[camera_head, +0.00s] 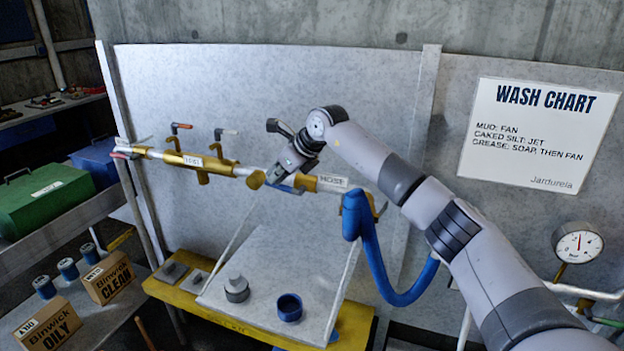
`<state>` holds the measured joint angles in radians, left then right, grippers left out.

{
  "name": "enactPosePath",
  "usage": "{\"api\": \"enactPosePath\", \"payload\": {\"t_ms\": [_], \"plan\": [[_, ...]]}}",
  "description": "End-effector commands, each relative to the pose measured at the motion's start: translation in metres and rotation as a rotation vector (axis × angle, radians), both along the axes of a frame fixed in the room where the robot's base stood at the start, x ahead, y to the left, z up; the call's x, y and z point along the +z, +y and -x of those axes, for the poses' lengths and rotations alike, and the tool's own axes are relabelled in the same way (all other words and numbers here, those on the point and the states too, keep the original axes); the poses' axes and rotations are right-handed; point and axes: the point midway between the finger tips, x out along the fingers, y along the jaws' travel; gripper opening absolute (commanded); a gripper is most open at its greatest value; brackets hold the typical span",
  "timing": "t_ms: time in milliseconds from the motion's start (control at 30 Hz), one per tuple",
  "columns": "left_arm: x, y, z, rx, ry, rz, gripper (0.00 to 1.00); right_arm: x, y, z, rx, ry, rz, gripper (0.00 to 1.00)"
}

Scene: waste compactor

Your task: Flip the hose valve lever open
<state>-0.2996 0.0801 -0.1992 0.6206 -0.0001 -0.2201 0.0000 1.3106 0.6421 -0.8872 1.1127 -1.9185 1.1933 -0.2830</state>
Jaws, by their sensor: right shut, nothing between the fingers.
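A brass and white pipe runs across the grey panel. Its right part carries a label that seems to read HOSE (332,182), and a blue hose (372,250) hangs from its right end. A blue lever (287,189) lies along the pipe just left of that label, partly hidden by my right gripper. My right gripper (274,178) is shut and empty, pointing down at the pipe beside the blue lever. I cannot tell whether it touches the lever. My left gripper is out of view.
Below is a yellow bench (205,308) with a sloped grey board (265,265) and cups. A pressure gauge (579,243) is at the right.

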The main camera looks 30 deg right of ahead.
Motion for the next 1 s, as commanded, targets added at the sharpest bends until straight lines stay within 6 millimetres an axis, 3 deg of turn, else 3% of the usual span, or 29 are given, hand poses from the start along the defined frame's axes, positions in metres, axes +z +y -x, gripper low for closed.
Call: {"api": "enactPosePath", "payload": {"t_ms": [300,1000], "plan": [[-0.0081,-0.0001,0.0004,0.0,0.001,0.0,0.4,-0.0096,0.0031,-0.0043,-0.001,0.0,0.001,0.0],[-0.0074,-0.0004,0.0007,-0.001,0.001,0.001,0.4,-0.01,0.0034,-0.0045,-0.001,0.005,0.002,0.0]]}}
